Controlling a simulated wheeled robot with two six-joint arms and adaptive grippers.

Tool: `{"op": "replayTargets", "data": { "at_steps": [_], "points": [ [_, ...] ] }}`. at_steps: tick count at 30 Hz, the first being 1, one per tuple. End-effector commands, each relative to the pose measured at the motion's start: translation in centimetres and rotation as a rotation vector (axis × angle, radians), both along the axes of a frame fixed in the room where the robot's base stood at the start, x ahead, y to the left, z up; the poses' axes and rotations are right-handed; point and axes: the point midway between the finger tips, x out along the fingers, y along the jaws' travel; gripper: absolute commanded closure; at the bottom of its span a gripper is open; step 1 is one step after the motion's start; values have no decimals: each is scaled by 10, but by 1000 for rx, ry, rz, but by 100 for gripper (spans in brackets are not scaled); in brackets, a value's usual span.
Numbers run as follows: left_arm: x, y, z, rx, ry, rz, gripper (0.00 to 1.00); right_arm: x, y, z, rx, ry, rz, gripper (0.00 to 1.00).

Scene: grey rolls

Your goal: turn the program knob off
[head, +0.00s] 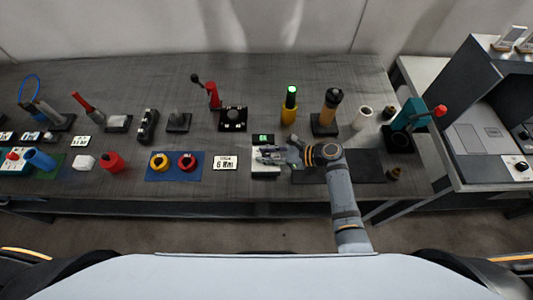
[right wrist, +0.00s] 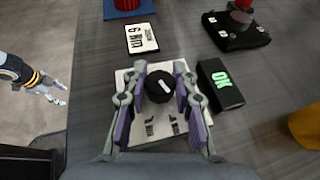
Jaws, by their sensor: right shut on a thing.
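The program knob (right wrist: 160,87) is a round black knob with a white pointer mark, on a white panel (right wrist: 155,142) in the right wrist view. The pointer slants; small print on the panel is too blurred to read. My right gripper (right wrist: 160,92) is shut on the knob, one finger at each side. In the head view my right gripper (head: 264,156) reaches in from the right over the panel (head: 265,174) and hides the knob. My left gripper (right wrist: 56,93) shows at the left of the right wrist view, away from the table; its jaws are too small to judge.
A black box with a green OK display (right wrist: 219,84) stands right beside the panel. A label card (right wrist: 141,36) lies close by. A dark mat (head: 365,167) lies to the right.

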Motion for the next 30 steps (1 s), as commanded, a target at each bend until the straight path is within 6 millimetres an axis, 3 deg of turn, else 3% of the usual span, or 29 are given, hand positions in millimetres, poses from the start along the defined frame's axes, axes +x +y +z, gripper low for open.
{"op": "replayTargets", "data": {
  "at_steps": [11, 25, 30],
  "points": [
    [1, 0, -10, 0, -1, 0, 43, 1, 0, -3, 0, 1, 346, 100],
    [2, 1, -56, 1, -3, 0, 43, 1, 1, -7, 1, 2, 783, 100],
    [2, 1, -61, 1, -3, 0, 43, 2, 0, -3, -2, 3, 907, 100]
  ]
}}
